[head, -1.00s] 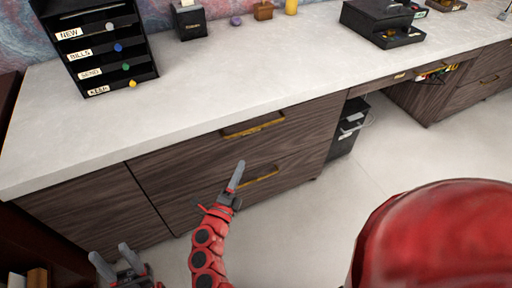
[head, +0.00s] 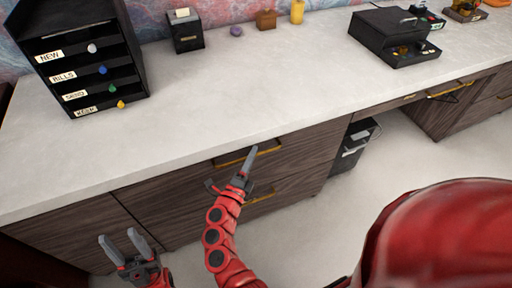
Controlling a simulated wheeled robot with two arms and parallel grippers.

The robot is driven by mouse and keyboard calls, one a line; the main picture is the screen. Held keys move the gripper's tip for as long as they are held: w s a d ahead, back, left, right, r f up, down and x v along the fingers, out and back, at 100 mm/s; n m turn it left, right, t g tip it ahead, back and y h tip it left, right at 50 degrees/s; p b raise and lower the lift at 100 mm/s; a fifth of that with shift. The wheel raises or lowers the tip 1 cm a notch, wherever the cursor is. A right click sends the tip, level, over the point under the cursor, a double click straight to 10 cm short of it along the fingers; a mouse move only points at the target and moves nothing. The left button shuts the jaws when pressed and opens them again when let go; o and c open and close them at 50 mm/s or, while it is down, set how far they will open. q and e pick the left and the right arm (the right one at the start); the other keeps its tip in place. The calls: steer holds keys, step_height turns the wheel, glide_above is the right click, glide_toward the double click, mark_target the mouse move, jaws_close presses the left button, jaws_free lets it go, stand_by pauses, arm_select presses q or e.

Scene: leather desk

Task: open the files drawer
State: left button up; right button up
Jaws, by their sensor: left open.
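The dark wood desk front has an upper drawer with a brass handle (head: 232,159) and a lower drawer with a brass handle (head: 262,195). Both look shut. I cannot read a label that tells which is the files drawer. My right gripper (head: 247,158) points up at the front of the upper drawer, close to the right part of its handle and overlapping it in view. Its fingers show almost edge-on, so its opening is unclear, and contact cannot be told. My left gripper (head: 122,241) is open and empty, low at the left, in front of the left cabinet door (head: 75,232).
The pale desk top (head: 200,110) overhangs the drawers. A black labelled letter sorter (head: 75,55) stands at its left, a black box with an open tray (head: 395,35) at its right. A black bin (head: 355,145) stands under the desk. More drawers (head: 490,105) are at far right.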

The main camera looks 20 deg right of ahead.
jaws_close()
stand_by(1.5)
